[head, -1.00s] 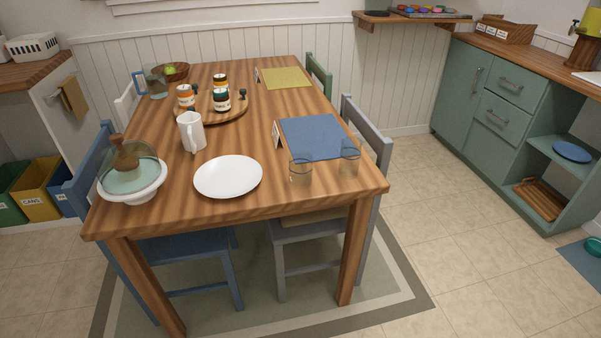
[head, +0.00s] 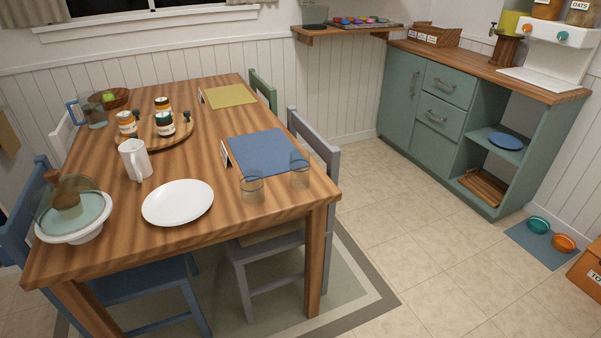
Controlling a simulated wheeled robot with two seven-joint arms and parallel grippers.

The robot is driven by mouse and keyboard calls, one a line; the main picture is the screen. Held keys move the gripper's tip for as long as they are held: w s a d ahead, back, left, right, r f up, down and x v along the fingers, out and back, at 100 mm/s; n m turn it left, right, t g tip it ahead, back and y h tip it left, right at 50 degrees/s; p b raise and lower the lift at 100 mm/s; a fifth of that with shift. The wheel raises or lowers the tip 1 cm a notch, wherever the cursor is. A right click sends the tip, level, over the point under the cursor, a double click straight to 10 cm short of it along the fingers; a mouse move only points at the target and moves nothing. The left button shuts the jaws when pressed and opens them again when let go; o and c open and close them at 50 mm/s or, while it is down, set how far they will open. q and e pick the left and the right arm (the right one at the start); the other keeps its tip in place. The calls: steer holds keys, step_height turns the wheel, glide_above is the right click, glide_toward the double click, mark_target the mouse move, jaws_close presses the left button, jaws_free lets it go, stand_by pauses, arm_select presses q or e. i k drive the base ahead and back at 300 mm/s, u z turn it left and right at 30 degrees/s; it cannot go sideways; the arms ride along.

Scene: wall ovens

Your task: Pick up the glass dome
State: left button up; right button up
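The stand is at the near left corner of the wooden table (head: 215,232). Neither of my grippers is in the head view.
A white plate (head: 178,202), a white mug (head: 135,160) and two clear glasses (head: 252,188) stand near the dome. Jars (head: 165,124) stand on a round board (head: 160,138). Blue (head: 43,212) and grey (head: 330,165) chairs flank the table. Open floor (head: 400,240) lies to the right.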

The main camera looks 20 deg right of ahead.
mark_target(68, 205)
steer(key=u, duration=2.15)
steer(key=i, duration=2.5)
steer(key=z, duration=3)
